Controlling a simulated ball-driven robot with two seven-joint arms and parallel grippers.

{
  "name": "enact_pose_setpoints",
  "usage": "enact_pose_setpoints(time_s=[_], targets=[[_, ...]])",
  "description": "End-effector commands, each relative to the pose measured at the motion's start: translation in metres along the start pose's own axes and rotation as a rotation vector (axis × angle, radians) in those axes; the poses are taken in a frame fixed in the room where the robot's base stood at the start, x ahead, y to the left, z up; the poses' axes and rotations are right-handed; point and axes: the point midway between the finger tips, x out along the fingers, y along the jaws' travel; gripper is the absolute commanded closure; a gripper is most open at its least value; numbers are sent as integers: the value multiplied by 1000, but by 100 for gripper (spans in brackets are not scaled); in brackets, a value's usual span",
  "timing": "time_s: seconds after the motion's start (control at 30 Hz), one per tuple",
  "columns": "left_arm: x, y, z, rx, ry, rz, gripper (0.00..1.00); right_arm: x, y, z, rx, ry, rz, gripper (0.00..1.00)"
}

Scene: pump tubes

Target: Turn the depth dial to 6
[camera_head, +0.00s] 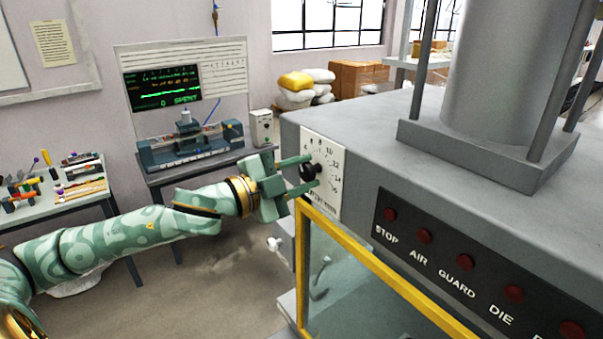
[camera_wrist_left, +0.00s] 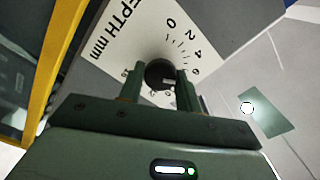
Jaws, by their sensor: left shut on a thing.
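The depth dial is a dark round knob (camera_head: 309,171) on a white numbered plate (camera_head: 325,200) at the left end of the grey machine. My left gripper (camera_head: 308,172) reaches it from the left, with one finger above and one below the knob. In the left wrist view the knob (camera_wrist_left: 158,72) sits between the two fingers of my left gripper (camera_wrist_left: 158,82), which are shut on it. The plate (camera_wrist_left: 112,55) there reads "DEPTH mm", with 0, 2 and 4 legible. The knob's exact setting is too small to tell. My right gripper is out of view.
A yellow-framed clear guard (camera_head: 385,268) is just below the dial plate. A panel of labelled red buttons (camera_head: 470,265) is to its right. A bench with a small machine (camera_head: 190,150) and a table of tools (camera_head: 55,190) stand behind my arm.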

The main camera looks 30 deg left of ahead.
Motion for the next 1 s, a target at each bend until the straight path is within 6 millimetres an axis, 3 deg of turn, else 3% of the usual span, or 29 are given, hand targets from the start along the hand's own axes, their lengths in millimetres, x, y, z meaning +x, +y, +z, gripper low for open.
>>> enact_pose_setpoints(time_s=[0.07,0.1,0.17,0.57,0.8,1.0], targets=[[0,1,1,0,-1,1,89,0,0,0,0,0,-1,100],[0,1,1,0,-1,1,60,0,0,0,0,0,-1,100],[0,1,0,0,-1,1,44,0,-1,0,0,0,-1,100],[-4,2,2,-1,-3,2,44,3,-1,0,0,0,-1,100],[-27,5,3,3,-3,6,44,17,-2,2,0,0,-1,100],[-47,3,2,-4,-4,3,44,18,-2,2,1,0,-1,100]])
